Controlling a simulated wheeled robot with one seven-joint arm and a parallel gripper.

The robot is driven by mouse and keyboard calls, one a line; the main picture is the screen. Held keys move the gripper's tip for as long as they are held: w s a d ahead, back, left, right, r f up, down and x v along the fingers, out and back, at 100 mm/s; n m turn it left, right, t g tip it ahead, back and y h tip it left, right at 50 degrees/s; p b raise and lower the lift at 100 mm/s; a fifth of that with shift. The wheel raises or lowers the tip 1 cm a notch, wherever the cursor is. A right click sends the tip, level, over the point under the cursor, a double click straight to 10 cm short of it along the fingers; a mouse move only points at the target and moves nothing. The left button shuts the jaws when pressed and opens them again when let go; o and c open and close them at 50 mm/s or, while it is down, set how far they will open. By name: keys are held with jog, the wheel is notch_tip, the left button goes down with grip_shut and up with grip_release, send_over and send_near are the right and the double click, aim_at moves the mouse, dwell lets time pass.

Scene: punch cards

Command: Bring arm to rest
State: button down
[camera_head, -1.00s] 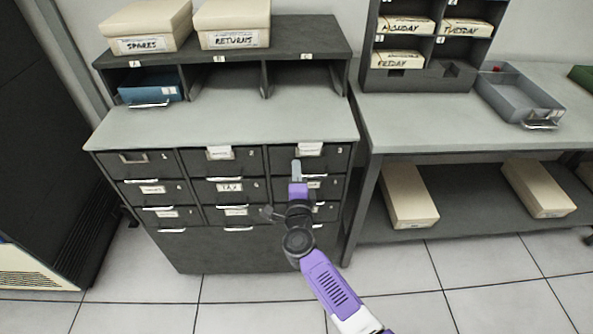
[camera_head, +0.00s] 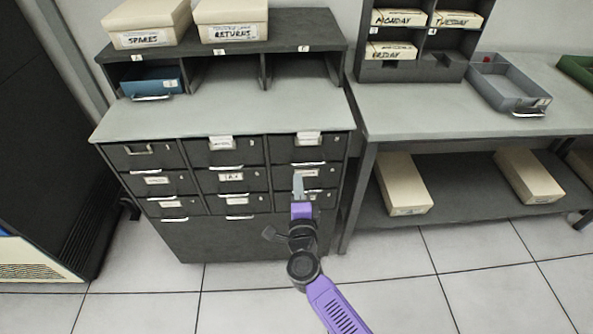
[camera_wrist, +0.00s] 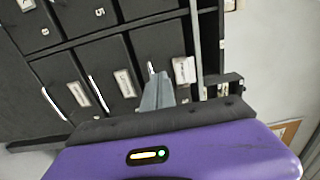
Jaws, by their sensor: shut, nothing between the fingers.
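My gripper (camera_head: 298,187) is shut and empty at the end of my purple arm. In the head view it shows in front of the right column of drawers of the dark cabinet (camera_head: 215,240). In the wrist view the gripper's fingers (camera_wrist: 157,92) are together, with labelled drawer fronts behind them. I cannot tell how far the fingertips are from the drawers. All the small drawers look closed.
A grey bench (camera_head: 430,115) stands right of the cabinet, bearing a grey tray (camera_head: 510,92) and a dark rack (camera_head: 410,72). Cream boxes, including the Returns box (camera_head: 232,22), sit on the cabinet's top shelf. The floor (camera_head: 430,285) in front is clear.

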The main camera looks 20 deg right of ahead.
jog(key=shift+v, duration=2.05)
jog(key=shift+a, duration=0.1)
jog(key=s+a+r+n+t+y, duration=0.2)
jog(key=s+r+n+t, duration=0.1)
jog(key=s+r+n, duration=0.3)
jog(key=s+d+r+n+g+y, duration=0.1)
jog(key=s+n, duration=0.6)
jog(key=s, duration=1.1)
jog(key=s+d+r+n+g+y, duration=0.1)
jog(key=s+r+n+g, duration=0.3)
jog(key=s, duration=1.4)
jog(key=shift+s+d+r+n+y, duration=0.25)
jog(key=shift+n+y, duration=0.55)
jog(key=shift+n, duration=1.5)
jog(key=shift+d+f, duration=0.1)
